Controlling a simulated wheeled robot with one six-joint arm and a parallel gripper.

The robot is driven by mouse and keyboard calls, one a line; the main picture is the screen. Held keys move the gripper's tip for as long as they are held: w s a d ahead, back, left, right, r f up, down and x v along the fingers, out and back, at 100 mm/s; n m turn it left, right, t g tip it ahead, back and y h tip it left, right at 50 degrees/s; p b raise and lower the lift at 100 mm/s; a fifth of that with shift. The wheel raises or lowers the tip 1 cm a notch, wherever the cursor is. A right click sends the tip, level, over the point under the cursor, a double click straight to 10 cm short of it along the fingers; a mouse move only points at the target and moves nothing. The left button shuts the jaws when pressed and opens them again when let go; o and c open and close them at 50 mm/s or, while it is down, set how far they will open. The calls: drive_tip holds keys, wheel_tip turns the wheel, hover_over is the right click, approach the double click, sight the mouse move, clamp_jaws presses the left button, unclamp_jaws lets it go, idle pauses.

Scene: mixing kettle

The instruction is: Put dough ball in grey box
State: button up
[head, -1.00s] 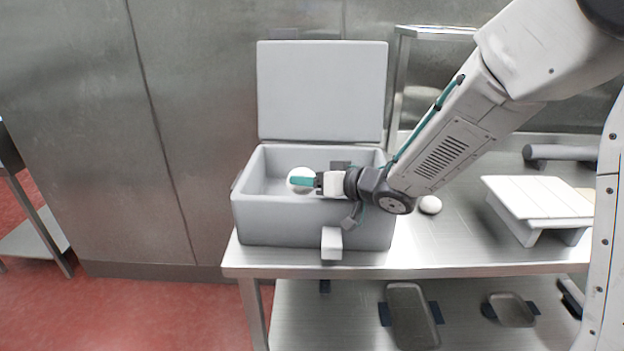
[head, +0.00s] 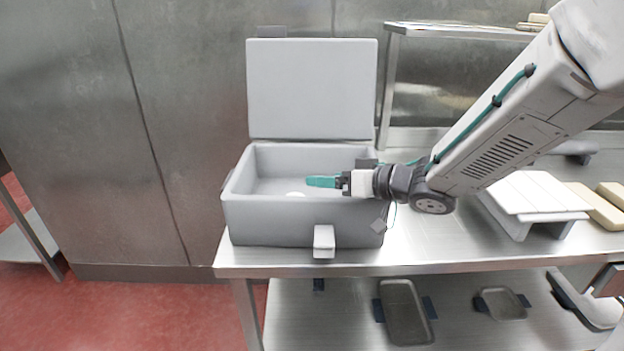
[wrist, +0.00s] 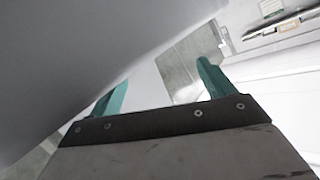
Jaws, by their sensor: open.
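The grey box (head: 300,222) stands on the steel table with its lid (head: 312,88) raised at the back. A white dough ball (head: 296,194) lies inside it, low down, with only its top showing above the front wall. My gripper (head: 322,182) is over the right part of the box opening, its teal fingers pointing left. It is open and empty, above and to the right of the ball, apart from it. In the wrist view the two teal fingers (wrist: 158,88) are spread wide with nothing between them.
The steel table (head: 440,252) carries a white slatted stand (head: 530,198) to the right, with pale blocks (head: 600,208) beyond it. A lower shelf holds a dark tray (head: 405,312) and a smaller one (head: 502,303). A steel wall panel is behind the box. Red floor lies open at the left.

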drive_tip(key=shift+v, duration=2)
drive_tip(key=d+r+m+t+h, duration=0.1)
drive_tip(key=d+h, duration=0.1)
drive_tip(key=d, duration=0.1)
drive_tip(key=w+d+r+t+h, duration=0.1)
drive_tip(key=d+h, duration=0.1)
drive_tip(key=d, duration=0.1)
drive_tip(key=w+d+r+m+t+h, duration=0.1)
drive_tip(key=d+h, duration=0.2)
drive_tip(key=shift+m, duration=0.3)
drive_tip(key=s+d+m+g+h, duration=0.1)
drive_tip(key=s+d+m+h, duration=0.2)
drive_tip(key=s+d+h, duration=0.3)
drive_tip(key=s+g+y, duration=0.1)
drive_tip(key=s+g, duration=0.9)
drive_tip(key=s, duration=1.4)
drive_tip(key=shift+d+f+m, duration=0.2)
drive_tip(key=shift+d+m, duration=0.1)
drive_tip(key=shift+d, duration=0.2)
